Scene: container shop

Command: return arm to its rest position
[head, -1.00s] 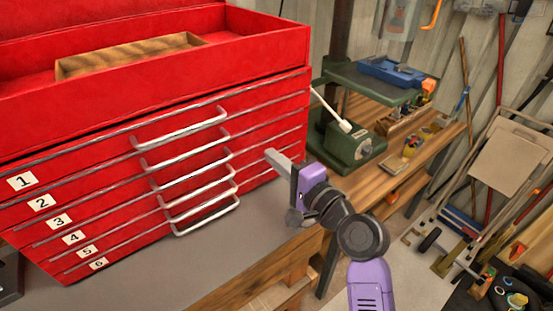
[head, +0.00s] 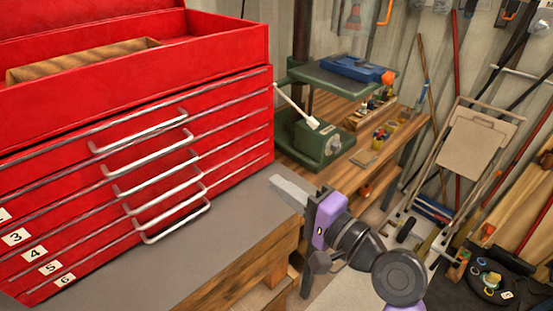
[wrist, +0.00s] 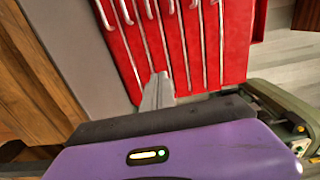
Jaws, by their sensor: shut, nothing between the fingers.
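My gripper (head: 290,190) is at the lower middle of the head view, with its fingers shut and nothing between them. It points left, beside the right end of the red tool chest (head: 230,135) and apart from it. My purple and dark grey wrist and arm run down to the bottom edge. In the wrist view my shut fingers (wrist: 157,90) show at the centre, in front of the red drawer fronts and silver handles (wrist: 150,12). All the drawers in view look shut.
The chest stands on a grey-topped workbench (head: 225,235). A wooden box (head: 80,60) sits in its open top. A green drill press (head: 325,140) stands on a wooden bench behind. A black round-topped object (head: 490,280) is at lower right.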

